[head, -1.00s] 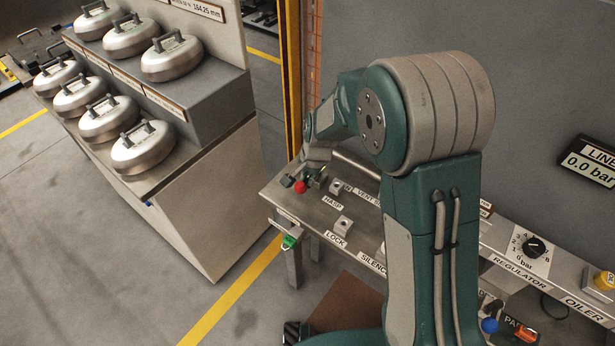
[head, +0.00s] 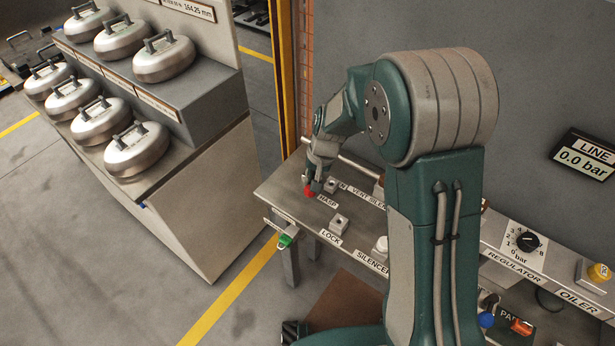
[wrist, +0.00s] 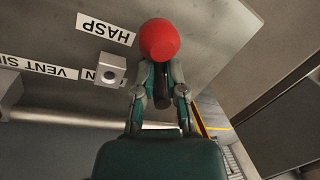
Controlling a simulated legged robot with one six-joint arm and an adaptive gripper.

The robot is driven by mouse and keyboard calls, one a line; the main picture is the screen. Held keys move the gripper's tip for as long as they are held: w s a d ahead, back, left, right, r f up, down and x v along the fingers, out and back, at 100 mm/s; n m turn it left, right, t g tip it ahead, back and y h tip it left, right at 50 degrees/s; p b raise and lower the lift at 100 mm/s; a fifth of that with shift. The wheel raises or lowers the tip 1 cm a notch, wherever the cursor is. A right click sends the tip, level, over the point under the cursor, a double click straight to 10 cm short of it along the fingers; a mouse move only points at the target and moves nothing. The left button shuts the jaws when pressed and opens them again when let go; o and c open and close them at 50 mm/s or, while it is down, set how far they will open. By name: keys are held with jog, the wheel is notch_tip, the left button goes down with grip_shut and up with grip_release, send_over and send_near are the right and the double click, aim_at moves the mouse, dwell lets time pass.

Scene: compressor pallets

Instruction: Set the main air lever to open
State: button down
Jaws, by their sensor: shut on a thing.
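A lever with a round red knob (head: 308,192) stands at the far left end of the metal bench; I take it to be the main air lever, but its own label is not readable. In the wrist view its red knob (wrist: 158,40) is large, with a dark stem below it. My gripper (wrist: 160,92) is shut around the dark stem, just below the knob. In the head view my gripper (head: 318,182) reaches down from above, partly hiding the lever. The stem's base is hidden.
A small metal block (wrist: 111,70) sits beside the lever, near the HASP label (wrist: 104,28). A LOCK block (head: 338,224) stands nearer. A green tag (head: 285,240) hangs at the bench's front edge. The line display (head: 584,161) reads 0.0 bar.

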aim_at(329, 181)
jog(key=n, duration=0.2)
jog(key=d+n, duration=0.1)
jog(key=d+n+g, duration=0.1)
jog(key=n, duration=0.1)
jog(key=shift+d+f+n, duration=0.2)
jog(key=shift+d+n, duration=0.05)
jog(key=shift+n, duration=0.05)
jog(key=n, duration=0.1)
jog(key=d+n, duration=0.1)
jog(key=shift+w+n+g, duration=0.3)
jog(key=shift+w, duration=0.05)
jog(key=shift+w+d+n+g+h, duration=0.15)
jog(key=shift+w+d+n+h, duration=0.1)
jog(key=shift+n, duration=0.55)
jog(key=shift+w+d+n+g+h, duration=0.15)
jog(key=shift+w+d+n, duration=0.1)
jog(key=shift+n, duration=0.55)
jog(key=c, duration=0.7)
grip_release()
jog(key=shift+w, duration=0.1)
jog(key=shift+r, duration=0.1)
